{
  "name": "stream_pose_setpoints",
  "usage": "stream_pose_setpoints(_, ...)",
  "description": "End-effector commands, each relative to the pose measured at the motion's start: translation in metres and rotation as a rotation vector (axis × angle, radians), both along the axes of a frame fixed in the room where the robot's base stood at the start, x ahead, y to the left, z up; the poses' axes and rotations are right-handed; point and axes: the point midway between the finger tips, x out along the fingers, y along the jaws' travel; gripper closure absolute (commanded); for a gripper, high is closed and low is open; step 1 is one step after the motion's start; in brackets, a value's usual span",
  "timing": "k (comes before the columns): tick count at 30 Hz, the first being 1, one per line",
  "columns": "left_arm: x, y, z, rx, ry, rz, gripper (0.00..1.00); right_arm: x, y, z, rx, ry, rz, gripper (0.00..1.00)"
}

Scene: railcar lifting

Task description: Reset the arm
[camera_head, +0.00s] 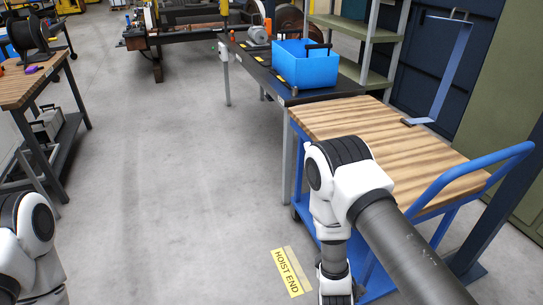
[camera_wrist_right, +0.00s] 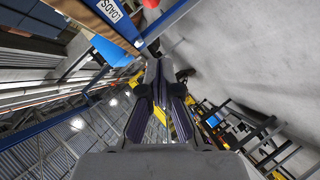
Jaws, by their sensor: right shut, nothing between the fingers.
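My right arm (camera_head: 345,185) bends downward in front of the wooden-topped cart, at the lower right of the head view. Its gripper is below the head view's edge. In the wrist view my right gripper (camera_wrist_right: 160,70) has its two dark fingers brought together at the tips, with nothing held between them. My left arm (camera_head: 32,240) shows only as white and dark links at the lower left. Its gripper is out of view.
The blue-framed cart (camera_head: 440,165) stands close beside my right arm, its blue handle at right. A blue bin (camera_head: 305,65) sits on the dark bench behind it. A wooden workbench (camera_head: 25,85) is at left. A yellow "HOIST END" label (camera_head: 291,272) lies on the open floor.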

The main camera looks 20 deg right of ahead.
Motion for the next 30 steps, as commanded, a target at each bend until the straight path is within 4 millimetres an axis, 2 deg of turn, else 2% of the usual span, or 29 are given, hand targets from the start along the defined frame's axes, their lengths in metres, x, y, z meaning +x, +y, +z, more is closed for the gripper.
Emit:
stream_pose_setpoints(2,0.000,0.000,0.006,0.000,0.000,0.000,0.60,0.000,-0.001,0.006,0.000,0.000,-0.002,1.00)
stream_pose_setpoints(3,0.000,0.000,0.015,0.000,0.001,0.000,0.60,-0.003,-0.005,0.014,0.002,0.008,-0.011,1.00)
stream_pose_setpoints(4,0.000,0.000,0.024,0.000,0.001,0.000,0.60,-0.014,-0.008,0.018,0.010,0.040,-0.013,1.00)
stream_pose_setpoints(5,0.000,0.000,0.029,0.000,0.000,0.000,0.60,-0.028,-0.007,0.013,0.038,0.097,-0.005,1.00)
stream_pose_setpoints(8,0.000,0.000,0.038,0.000,-0.001,0.000,0.60,-0.089,0.009,-0.017,0.258,0.327,-0.030,1.00)
stream_pose_setpoints(10,0.000,0.000,0.043,0.000,0.000,0.000,0.60,-0.142,0.025,-0.034,0.441,0.506,-0.098,1.00)
stream_pose_setpoints(12,0.000,0.000,0.043,0.000,0.000,0.000,0.60,-0.193,0.041,-0.045,0.595,0.671,-0.197,1.00)
stream_pose_setpoints(15,0.000,0.000,0.041,0.000,0.000,0.000,0.60,-0.251,0.058,-0.050,0.740,0.850,-0.355,1.00)
stream_pose_setpoints(16,0.000,0.000,0.040,0.000,0.000,0.000,0.60,-0.262,0.061,-0.050,0.770,0.888,-0.406,1.00)
stream_pose_setpoints(19,0.000,0.000,0.040,0.000,0.000,0.000,0.60,-0.276,0.064,-0.050,0.822,0.918,-0.516,1.00)
stream_pose_setpoints(30,0.000,0.000,0.040,0.000,0.000,0.000,0.60,-0.275,0.064,-0.051,0.829,0.907,-0.530,1.00)
